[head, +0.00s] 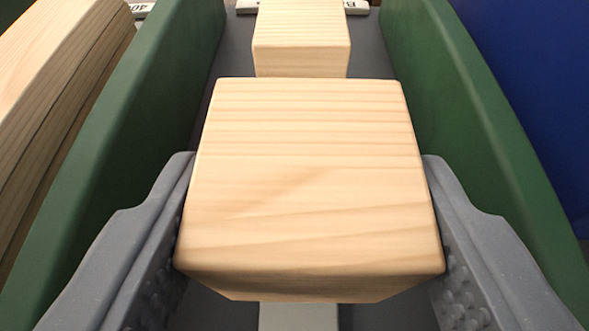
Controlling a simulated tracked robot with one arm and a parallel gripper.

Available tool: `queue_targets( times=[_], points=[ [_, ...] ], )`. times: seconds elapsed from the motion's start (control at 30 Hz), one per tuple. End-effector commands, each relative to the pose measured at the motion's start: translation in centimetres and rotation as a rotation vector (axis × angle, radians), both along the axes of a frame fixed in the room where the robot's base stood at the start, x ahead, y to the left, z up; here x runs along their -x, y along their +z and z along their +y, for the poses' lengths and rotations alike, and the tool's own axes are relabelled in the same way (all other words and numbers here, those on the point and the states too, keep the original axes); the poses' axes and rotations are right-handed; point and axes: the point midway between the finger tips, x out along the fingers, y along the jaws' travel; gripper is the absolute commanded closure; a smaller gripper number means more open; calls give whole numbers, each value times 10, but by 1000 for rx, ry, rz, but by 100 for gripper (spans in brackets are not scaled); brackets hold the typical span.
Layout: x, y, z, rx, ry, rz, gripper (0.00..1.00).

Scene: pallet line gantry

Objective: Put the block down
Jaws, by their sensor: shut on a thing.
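A pale wooden block (310,185) fills the middle of the head view. My gripper (310,235) has one grey finger on each side of it and is shut on it. The studded inner faces of the fingers press against the block's left and right sides. A second pale wooden block (301,40) lies beyond it, in line with it, between the same green walls. The held block hides the lower near part of the second one. I cannot tell how high the held block is above the grey floor.
A green wall stands on the left (130,140) and another green wall on the right (480,120), close outside my fingers. Stacked wooden pieces (50,90) lie beyond the left wall. A blue surface (540,80) is beyond the right wall. White labels (357,6) show at the far end.

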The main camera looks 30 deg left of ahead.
Motion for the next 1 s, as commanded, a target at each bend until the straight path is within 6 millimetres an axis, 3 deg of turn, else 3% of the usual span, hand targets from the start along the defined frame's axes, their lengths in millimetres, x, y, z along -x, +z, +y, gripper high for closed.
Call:
queue_targets(
  times=[0.17,0.4,0.73,0.77,0.83,1.0],
  points=[
    [-2,-9,2,1,1,3,72],
    [-1,-39,2,3,2,6,72],
    [-1,-39,2,2,2,3,72],
    [-1,-39,2,2,2,3,45],
    [-1,-39,3,2,2,3,26],
    [0,-38,3,2,3,4,26]
  ],
)
